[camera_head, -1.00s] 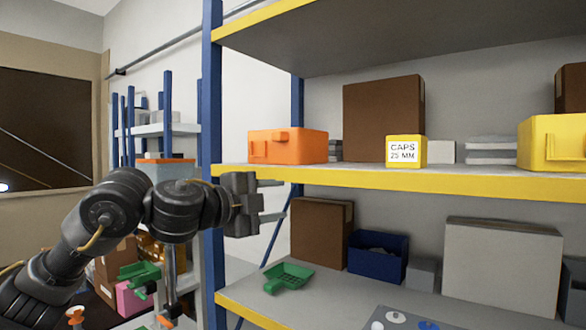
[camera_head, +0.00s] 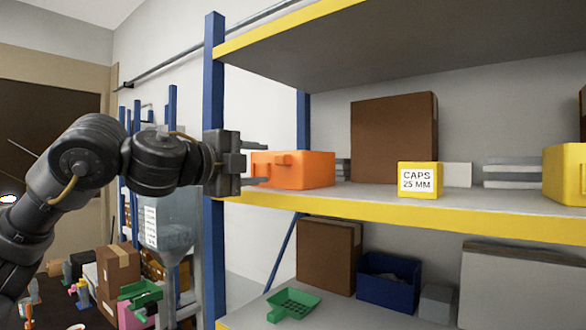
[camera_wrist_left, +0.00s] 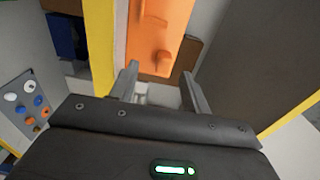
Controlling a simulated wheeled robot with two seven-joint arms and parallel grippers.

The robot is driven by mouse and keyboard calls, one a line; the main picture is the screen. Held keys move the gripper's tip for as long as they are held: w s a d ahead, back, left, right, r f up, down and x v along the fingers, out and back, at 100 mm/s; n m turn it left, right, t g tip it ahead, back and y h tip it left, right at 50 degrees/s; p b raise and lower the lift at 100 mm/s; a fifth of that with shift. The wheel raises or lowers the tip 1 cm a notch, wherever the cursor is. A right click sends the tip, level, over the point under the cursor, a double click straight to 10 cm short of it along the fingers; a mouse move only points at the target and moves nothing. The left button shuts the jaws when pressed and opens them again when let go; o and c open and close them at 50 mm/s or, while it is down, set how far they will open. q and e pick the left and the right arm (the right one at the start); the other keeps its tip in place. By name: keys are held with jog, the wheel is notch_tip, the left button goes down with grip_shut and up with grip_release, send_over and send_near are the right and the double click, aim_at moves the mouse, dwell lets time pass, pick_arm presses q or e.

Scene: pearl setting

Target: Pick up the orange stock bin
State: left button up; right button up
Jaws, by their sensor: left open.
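The orange stock bin (camera_head: 305,170) sits on the yellow-edged middle shelf (camera_head: 370,208), at its left end by the blue post. My left gripper (camera_head: 258,164) is open, level with the bin at its left end, its fingers pointing right toward it. In the left wrist view the bin (camera_wrist_left: 157,40) lies ahead between and beyond the open fingers (camera_wrist_left: 160,85), with a handle-like bump on its face. Nothing is held. Whether a finger touches the bin I cannot tell. My right gripper is not in view.
A yellow box labelled CAPS 25 MM (camera_head: 420,179) and a large brown carton (camera_head: 394,137) stand right of the bin. The blue post (camera_head: 214,75) is close by my left gripper. The lower shelf holds a blue bin (camera_head: 388,281) and a green tray (camera_head: 293,303).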

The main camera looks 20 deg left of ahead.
aim_at(275, 159)
pick_arm(q)
jog(key=shift+w, duration=0.2)
jog(key=shift+d+r+p, duration=0.1)
jog(key=shift+r+p, duration=0.15)
jog(key=shift+p, duration=0.1)
jog(key=p+x, duration=0.1)
jog(key=x, duration=0.1)
jog(key=p+x, duration=0.2)
jog(key=shift+w+r, duration=0.2)
jog(key=shift+r, duration=0.05)
jog(key=shift+w+d+f, duration=0.15)
jog(key=shift+w, duration=0.15)
jog(key=shift+s, duration=0.1)
jog(key=c, duration=0.3)
grip_shut()
